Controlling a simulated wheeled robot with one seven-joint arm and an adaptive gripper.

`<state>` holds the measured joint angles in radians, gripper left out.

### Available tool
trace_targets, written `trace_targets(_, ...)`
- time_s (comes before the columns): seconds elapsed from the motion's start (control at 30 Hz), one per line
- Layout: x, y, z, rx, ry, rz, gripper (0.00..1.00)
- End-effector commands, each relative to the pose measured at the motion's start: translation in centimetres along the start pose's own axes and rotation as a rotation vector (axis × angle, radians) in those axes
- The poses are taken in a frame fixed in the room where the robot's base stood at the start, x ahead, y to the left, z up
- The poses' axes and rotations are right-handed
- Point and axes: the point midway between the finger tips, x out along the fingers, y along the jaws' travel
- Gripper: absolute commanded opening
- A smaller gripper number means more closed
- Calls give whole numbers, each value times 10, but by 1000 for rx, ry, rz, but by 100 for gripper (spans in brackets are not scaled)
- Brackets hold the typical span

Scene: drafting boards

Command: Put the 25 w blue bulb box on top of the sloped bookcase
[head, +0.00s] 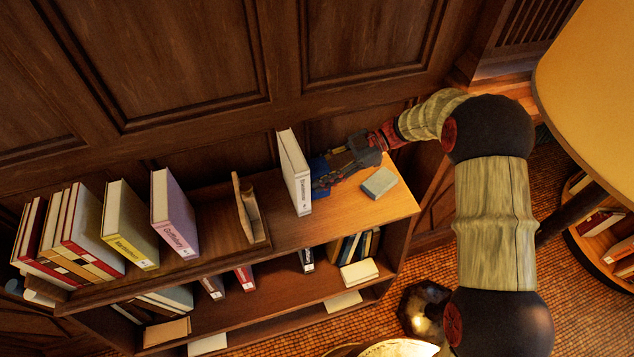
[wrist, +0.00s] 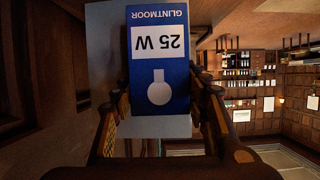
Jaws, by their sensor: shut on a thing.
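The 25 W blue bulb box (wrist: 160,62) fills the middle of the wrist view, upside down there, with a white "25 W" label and a bulb outline. My gripper (wrist: 160,118) has a finger on each side of it and is shut on it. In the head view the blue box (head: 319,170) shows partly beside a standing white book, with my gripper (head: 338,172) at its right. The bookcase (head: 345,215) is below them, its top lit at the right end. I cannot tell whether the box touches the top.
The white book (head: 293,172) stands close to the left of the box. A grey-blue block (head: 379,182) lies on the top to the right. A wooden bookend (head: 246,210) and several books, including a lilac one (head: 173,212), stand further left. Wall panelling rises behind.

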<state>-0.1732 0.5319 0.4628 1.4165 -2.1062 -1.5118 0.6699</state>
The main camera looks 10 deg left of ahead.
Motion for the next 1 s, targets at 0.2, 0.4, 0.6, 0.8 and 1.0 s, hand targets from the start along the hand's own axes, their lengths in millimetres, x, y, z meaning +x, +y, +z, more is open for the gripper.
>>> trace_targets(0.2, 14, 0, 33, 3, 1, -1, 19)
trace_targets(0.4, 16, 0, 39, -1, 0, 0, 19)
trace_targets(0.6, 17, 0, 40, 1, 0, 0, 19)
trace_targets(0.8, 17, 0, 41, 0, 0, 0, 53)
trace_targets(1.0, 17, 0, 41, 0, 0, 0, 63)
